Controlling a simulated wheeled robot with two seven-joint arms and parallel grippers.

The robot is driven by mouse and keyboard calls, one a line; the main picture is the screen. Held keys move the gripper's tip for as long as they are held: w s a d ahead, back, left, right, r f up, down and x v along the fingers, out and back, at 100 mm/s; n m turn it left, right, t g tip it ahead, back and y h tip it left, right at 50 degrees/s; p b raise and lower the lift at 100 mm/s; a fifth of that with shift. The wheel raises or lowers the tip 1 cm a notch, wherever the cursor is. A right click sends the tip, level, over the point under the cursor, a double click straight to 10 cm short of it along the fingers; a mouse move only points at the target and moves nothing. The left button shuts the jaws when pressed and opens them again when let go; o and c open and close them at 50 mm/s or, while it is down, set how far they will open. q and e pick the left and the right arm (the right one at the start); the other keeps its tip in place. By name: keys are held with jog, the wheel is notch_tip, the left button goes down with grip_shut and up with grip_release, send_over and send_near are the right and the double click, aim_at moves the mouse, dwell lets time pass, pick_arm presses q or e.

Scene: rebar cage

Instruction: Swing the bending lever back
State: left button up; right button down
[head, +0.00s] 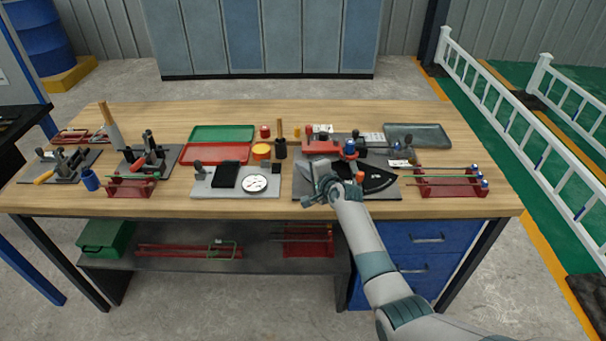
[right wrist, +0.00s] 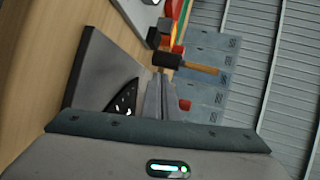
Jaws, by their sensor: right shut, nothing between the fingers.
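The bending station is a dark grey plate (head: 303,188) on the bench, right of the middle. A black fan-shaped sector (head: 378,180) with white marks lies on it; it also shows in the right wrist view (right wrist: 122,103). A red arm (head: 322,147) with a blue knob (head: 350,147) stands at the plate's back; I cannot tell if it is the bending lever. My right gripper (head: 318,180) is over the plate, left of the sector. Its fingers (right wrist: 160,98) are shut and empty. My forearm hides part of the plate. My left gripper is not in view.
Left of the plate is a light board with a black pad (head: 226,174) and a round dial (head: 255,183). A red rack with rods (head: 452,187) is at the right.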

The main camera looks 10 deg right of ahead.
jog(key=s, duration=0.2)
jog(key=s+r, duration=0.1)
jog(key=shift+a, duration=0.3)
jog(key=shift+s+a+r, duration=0.15)
jog(key=shift+s+r, duration=0.05)
jog(key=shift+s, duration=0.35)
jog(key=shift+s+a+r, duration=0.1)
jog(key=shift+s+r, duration=0.05)
jog(key=shift+s, duration=0.4)
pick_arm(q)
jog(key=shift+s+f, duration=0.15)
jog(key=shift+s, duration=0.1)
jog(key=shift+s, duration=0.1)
pick_arm(e)
jog(key=shift+f, duration=0.1)
